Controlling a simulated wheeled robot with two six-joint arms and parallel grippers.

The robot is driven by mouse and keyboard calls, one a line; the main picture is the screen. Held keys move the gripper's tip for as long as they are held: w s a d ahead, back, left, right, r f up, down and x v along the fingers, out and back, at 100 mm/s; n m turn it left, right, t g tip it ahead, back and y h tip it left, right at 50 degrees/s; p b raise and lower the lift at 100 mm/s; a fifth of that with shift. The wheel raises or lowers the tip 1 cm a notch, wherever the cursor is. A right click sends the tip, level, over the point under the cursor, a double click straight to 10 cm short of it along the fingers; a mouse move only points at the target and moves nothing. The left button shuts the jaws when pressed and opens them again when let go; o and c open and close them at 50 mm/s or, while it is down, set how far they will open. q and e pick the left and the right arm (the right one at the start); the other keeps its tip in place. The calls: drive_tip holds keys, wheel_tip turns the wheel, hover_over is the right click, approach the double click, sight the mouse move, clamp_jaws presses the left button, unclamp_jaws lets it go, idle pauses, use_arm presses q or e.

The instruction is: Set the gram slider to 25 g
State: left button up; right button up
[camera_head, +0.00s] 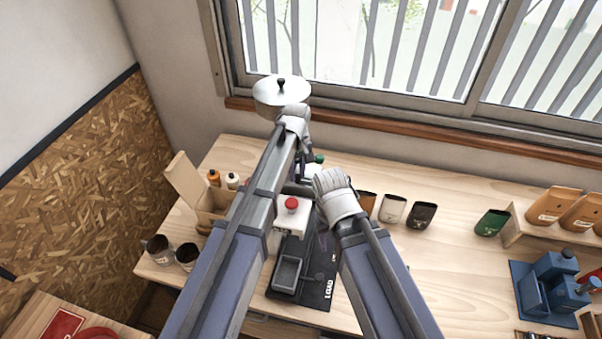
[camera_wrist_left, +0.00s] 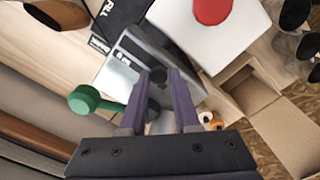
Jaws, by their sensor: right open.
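The left wrist view shows a grey-silver panel (camera_wrist_left: 126,62) with small dark markings, too small to read. A dark knob (camera_wrist_left: 158,76), perhaps the gram slider's, sits between the purple fingertips of my left gripper (camera_wrist_left: 160,84). The fingers stand apart on either side of it; whether they press on it I cannot tell. In the head view my left gripper (camera_head: 311,158) is at the back of the machine (camera_head: 291,218), its fingers mostly hidden. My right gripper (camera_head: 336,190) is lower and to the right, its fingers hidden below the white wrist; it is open.
A green knob (camera_wrist_left: 84,99) sticks out close to my left fingers. A red button (camera_head: 291,204) tops the white housing. A black base with a tray (camera_head: 287,273) lies in front.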

sight(297, 175)
use_arm(q)
drive_tip(key=o, duration=0.4)
drive_tip(key=shift+a, duration=0.2)
drive_tip(key=shift+o, duration=0.2)
drive_tip(key=shift+d, duration=0.1)
drive_tip(key=shift+r, duration=0.15)
wheel_tip(297, 175, up, 8)
drive_tip(key=p, duration=0.8)
drive_tip(key=shift+f, duration=0.2)
